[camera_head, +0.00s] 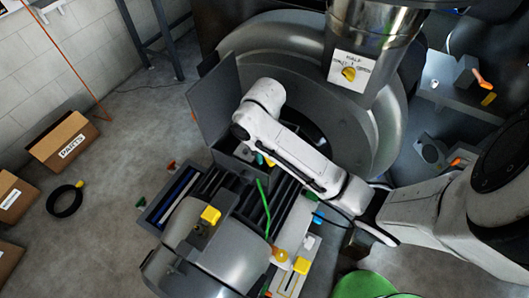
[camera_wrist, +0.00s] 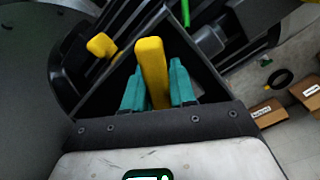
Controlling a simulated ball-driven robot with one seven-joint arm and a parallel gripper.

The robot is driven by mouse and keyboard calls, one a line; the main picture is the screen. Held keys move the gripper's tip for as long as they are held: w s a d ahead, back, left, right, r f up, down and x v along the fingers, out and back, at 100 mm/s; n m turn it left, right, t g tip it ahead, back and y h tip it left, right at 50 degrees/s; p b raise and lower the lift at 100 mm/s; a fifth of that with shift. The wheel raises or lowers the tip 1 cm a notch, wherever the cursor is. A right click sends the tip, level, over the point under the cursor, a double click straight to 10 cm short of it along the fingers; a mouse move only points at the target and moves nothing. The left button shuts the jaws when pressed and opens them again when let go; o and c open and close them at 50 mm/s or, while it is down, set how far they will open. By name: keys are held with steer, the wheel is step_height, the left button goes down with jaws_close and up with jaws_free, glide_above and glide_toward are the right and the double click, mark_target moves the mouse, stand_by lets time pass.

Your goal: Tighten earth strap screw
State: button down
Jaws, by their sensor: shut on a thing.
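In the wrist view my gripper (camera_wrist: 157,85) has two teal fingers shut on a yellow handle (camera_wrist: 151,70), which points away from the wrist. Its far end is over or in a dark open box (camera_wrist: 215,85). In the head view the gripper end is largely hidden behind my white arm, at the open box (camera_head: 232,163) beside the blower. A green strap or cable (camera_head: 264,207) runs from near the box down over the motor side; a bit of green also shows in the wrist view (camera_wrist: 186,12). I cannot make out the earth strap screw.
The big round blower housing (camera_head: 375,125) stands behind my arm. The box's raised lid (camera_head: 213,97) is to the left. Parts cartons (camera_head: 62,140) and a black ring (camera_head: 65,201) lie on the floor.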

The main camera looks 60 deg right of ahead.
steer(key=shift+d+r, duration=0.1)
steer(key=shift+r, duration=0.1)
steer(key=shift+r, duration=0.55)
stand_by(0.3)
steer(key=shift+n, duration=0.4)
steer(key=shift+n, duration=0.4)
steer(key=shift+n, duration=0.4)
